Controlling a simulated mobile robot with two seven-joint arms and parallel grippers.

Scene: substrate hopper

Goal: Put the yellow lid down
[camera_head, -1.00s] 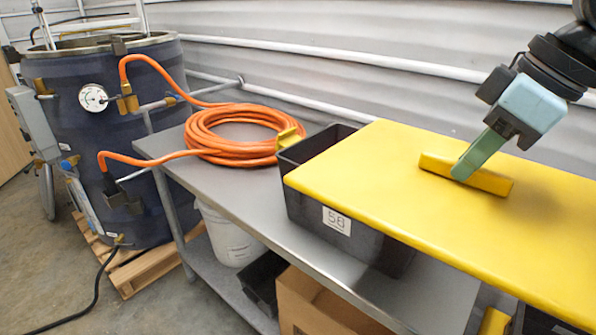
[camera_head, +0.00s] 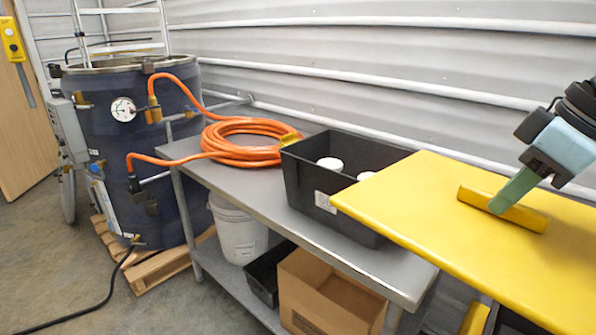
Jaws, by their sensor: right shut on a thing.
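The yellow lid (camera_head: 470,225) is a wide flat panel with a raised yellow bar handle (camera_head: 505,209) on top, at the right of the head view. My right gripper (camera_head: 508,198) comes from the upper right and is shut on the handle. The lid is held up, with its left corner in front of and partly over the right part of a black bin (camera_head: 318,198). The lid's right end is cut off by the picture edge. My left gripper is not in view.
The bin, with white round containers (camera_head: 331,164) inside, stands on a grey metal table (camera_head: 240,187). A coiled orange hose (camera_head: 240,150) lies left of it. A dark drum (camera_head: 140,150) stands on a pallet at left. A cardboard box (camera_head: 322,295) and white bucket (camera_head: 238,232) sit below.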

